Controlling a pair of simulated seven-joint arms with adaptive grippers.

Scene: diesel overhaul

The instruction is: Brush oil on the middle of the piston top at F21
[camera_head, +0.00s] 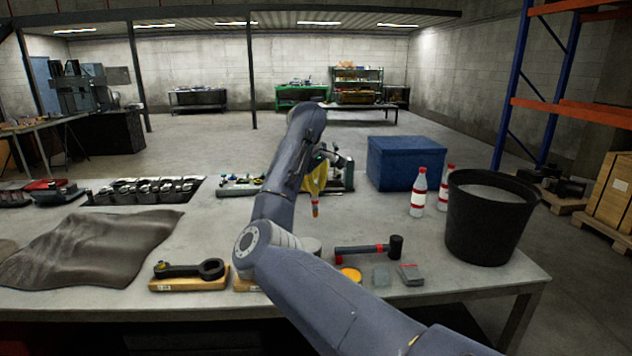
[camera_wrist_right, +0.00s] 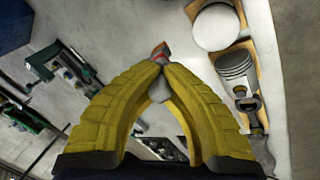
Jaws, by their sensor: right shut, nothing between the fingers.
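My right gripper (camera_head: 317,187) has yellow fingers and hangs over the middle of the table. In the right wrist view its fingertips (camera_wrist_right: 159,68) are closed together. A small brown-tipped piece with a red band (camera_wrist_right: 160,52), brush-like, shows at the fingertips; it also shows below them in the head view (camera_head: 315,208). I cannot tell whether it touches them. A pale round piston top (camera_wrist_right: 216,28) and a ribbed piston (camera_wrist_right: 235,66) lie right of the fingers, apart from them. No F21 label is readable. My left gripper is out of view.
A connecting rod (camera_head: 190,268) lies on a wooden block. A hammer (camera_head: 370,249), yellow round item (camera_head: 350,274) and grey block (camera_head: 411,274) are at the front. A black bucket (camera_head: 487,222), bottles (camera_head: 418,192) and blue box (camera_head: 405,163) stand right. A dark cloth (camera_head: 95,248) lies left.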

